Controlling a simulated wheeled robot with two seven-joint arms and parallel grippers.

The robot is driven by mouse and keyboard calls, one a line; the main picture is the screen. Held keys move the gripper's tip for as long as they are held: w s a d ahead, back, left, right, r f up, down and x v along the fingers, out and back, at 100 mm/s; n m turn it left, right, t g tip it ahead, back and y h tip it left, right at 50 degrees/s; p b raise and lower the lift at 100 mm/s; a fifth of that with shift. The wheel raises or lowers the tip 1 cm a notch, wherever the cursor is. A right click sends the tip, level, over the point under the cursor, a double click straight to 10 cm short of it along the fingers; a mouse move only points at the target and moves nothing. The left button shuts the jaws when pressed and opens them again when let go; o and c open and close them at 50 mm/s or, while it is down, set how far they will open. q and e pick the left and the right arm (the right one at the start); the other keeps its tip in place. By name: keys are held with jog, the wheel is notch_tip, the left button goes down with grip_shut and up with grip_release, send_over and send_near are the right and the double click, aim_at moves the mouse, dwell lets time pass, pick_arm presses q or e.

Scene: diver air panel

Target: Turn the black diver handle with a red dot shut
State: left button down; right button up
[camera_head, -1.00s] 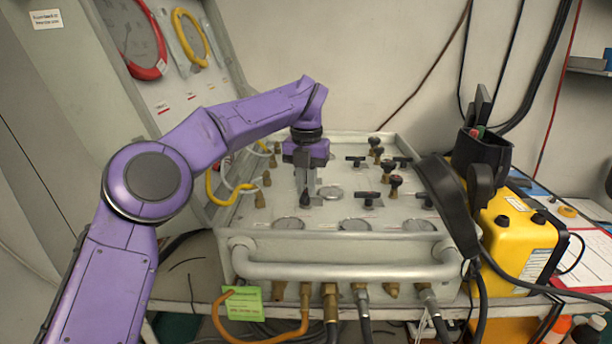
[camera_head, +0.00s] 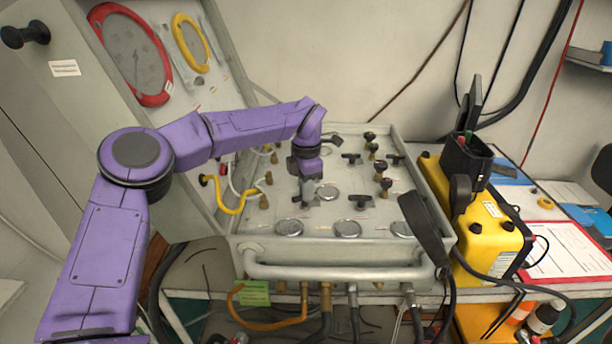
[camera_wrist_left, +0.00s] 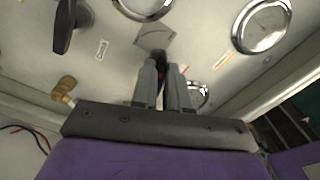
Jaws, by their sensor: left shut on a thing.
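My left gripper (camera_head: 306,196) reaches down onto the top of the grey air panel (camera_head: 262,217), in its left-middle part. In the left wrist view the two grey fingers (camera_wrist_left: 163,85) are closed around a black handle (camera_wrist_left: 153,57), with a bit of red showing between them. The fingers hide most of this handle, so its exact angle is hard to tell. Another black handle (camera_wrist_left: 65,25) stands apart at the upper left of the wrist view. My right gripper is not in view.
Other black T-handles (camera_head: 360,201) and black knobs on brass stems (camera_head: 385,187) stand to the right of the gripper. Round gauges (camera_head: 347,228) line the panel's front.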

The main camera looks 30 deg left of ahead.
pick_arm(q)
jog(key=m+p, duration=0.2)
jog(key=m, duration=0.1)
jog(key=shift+r+p, duration=0.2)
jog(key=shift+p, duration=0.2)
jog(key=shift+f+m+p, duration=0.1)
jog(key=shift+m+p, duration=0.5)
jog(key=shift+m, duration=0.1)
jog(key=shift+f, duration=0.1)
jog(key=c, duration=1.1)
grip_release()
jog(key=shift+d, duration=0.1)
